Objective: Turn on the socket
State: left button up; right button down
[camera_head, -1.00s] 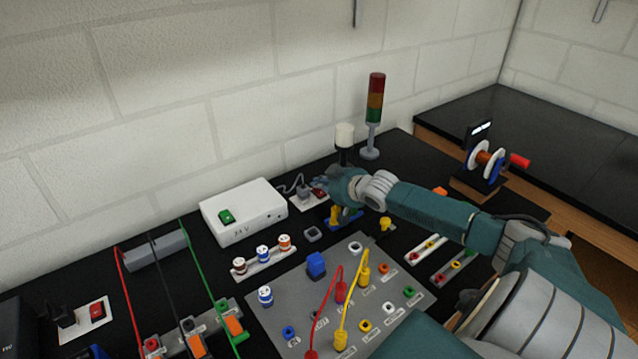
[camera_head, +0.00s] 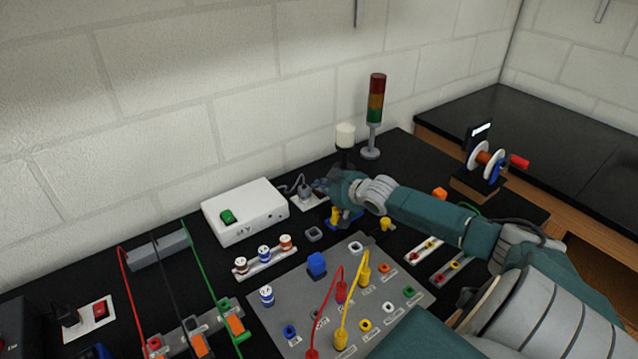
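A white socket plate (camera_head: 306,203) lies on the black bench beside the white box, with a grey plug (camera_head: 304,192) in it and a cable running to the box. My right gripper (camera_head: 321,188) is at the right part of this plate, over the place of its switch. The fingers largely hide the switch, and I cannot tell whether they touch it. The fingers are too small and covered to show their opening. A second white socket plate (camera_head: 86,325) with a red switch (camera_head: 100,310) and a black plug lies at the lower left. My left gripper is out of view.
The white box (camera_head: 243,213) with a green switch stands left of the gripper. A signal tower (camera_head: 374,112) and a white-topped post (camera_head: 345,137) stand behind it. A grey panel (camera_head: 270,310) with plugged red and yellow leads lies in front.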

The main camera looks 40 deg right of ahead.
aim_at(321, 193)
jog(key=shift+s+a+p, duration=0.1)
jog(key=shift+s+p, duration=0.25)
jog(key=shift+s, duration=0.1)
jog(key=shift+s+f, duration=0.1)
jog(key=shift+f, duration=0.1)
jog(key=shift+r+p, duration=0.5)
notch_tip(321, 193, up, 4)
jog(key=p, duration=0.4)
jog(key=shift+r, duration=0.15)
jog(key=shift+s+b, duration=0.6)
jog(key=s+r, duration=0.5)
jog(key=r, duration=0.1)
jog(key=shift+s+a+r, duration=0.15)
jog(key=shift+s+a, duration=0.15)
jog(key=shift+a, duration=0.1)
